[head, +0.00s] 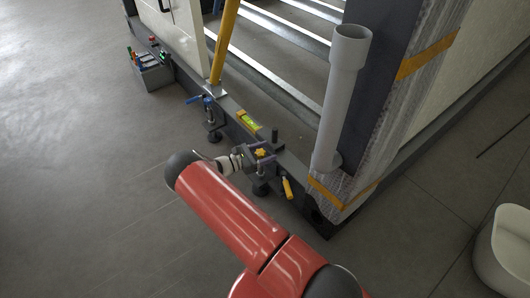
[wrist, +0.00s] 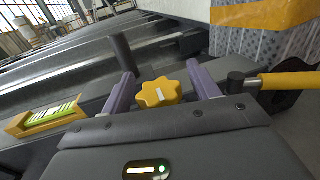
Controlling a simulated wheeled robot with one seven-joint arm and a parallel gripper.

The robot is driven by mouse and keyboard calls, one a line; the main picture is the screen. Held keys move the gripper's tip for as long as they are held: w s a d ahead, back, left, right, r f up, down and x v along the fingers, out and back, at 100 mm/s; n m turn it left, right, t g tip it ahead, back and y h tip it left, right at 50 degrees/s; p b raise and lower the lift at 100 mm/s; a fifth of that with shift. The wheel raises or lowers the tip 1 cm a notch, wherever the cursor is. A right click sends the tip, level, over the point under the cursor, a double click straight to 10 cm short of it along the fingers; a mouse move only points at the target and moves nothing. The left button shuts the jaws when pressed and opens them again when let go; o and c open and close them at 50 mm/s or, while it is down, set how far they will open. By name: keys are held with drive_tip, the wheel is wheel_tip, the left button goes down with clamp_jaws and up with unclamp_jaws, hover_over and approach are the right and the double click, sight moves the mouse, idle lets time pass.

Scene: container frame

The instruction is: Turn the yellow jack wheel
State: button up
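The yellow jack wheel (wrist: 158,93) is a small lobed knob with a pale mark on top. It sits between the two purple fingers of my gripper (wrist: 162,76) in the wrist view. The fingers are apart, with a visible gap on each side of the wheel, most clearly on the left. In the head view the yellow wheel (head: 262,153) shows at the frame's bottom rail, with my gripper (head: 260,158) over it.
A dark upright peg (wrist: 123,54) stands just beyond the left finger. A yellow handle (wrist: 288,81) lies to the right. A yellow level (head: 249,122) rests on the rail, and a blue-handled jack (head: 207,104) stands farther left. A grey pipe (head: 338,105) stands at the corner.

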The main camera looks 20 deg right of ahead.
drive_tip(key=shift+a, duration=0.1)
drive_tip(key=a, duration=0.7)
drive_tip(key=shift+s+a, duration=0.35)
drive_tip(key=s+d+r+m+g+y+p, duration=0.1)
drive_tip(key=s+r+m+y, duration=0.3)
drive_tip(key=r, duration=0.5)
drive_tip(key=s+d+r+m+g+y+p, duration=0.1)
drive_tip(key=s+r+m+y, duration=0.2)
drive_tip(key=r, duration=0.5)
drive_tip(key=s+d+r+m+g+y+p, duration=0.15)
drive_tip(key=s+r+m+y, duration=0.25)
drive_tip(key=r, duration=0.5)
drive_tip(key=s+a+r+m+t+y+p, duration=0.2)
drive_tip(key=s+r+m+t+y, duration=0.1)
drive_tip(key=s+r, duration=0.5)
drive_tip(key=s+a+r+m+t+y+p, duration=0.2)
drive_tip(key=s+r, duration=0.7)
drive_tip(key=s, duration=0.5)
drive_tip(key=a+m+t+y, duration=0.1)
drive_tip(key=m+t+y, duration=0.1)
drive_tip(key=m, duration=0.1)
drive_tip(key=shift+s+a+r, duration=0.2)
drive_tip(key=shift+s, duration=0.1)
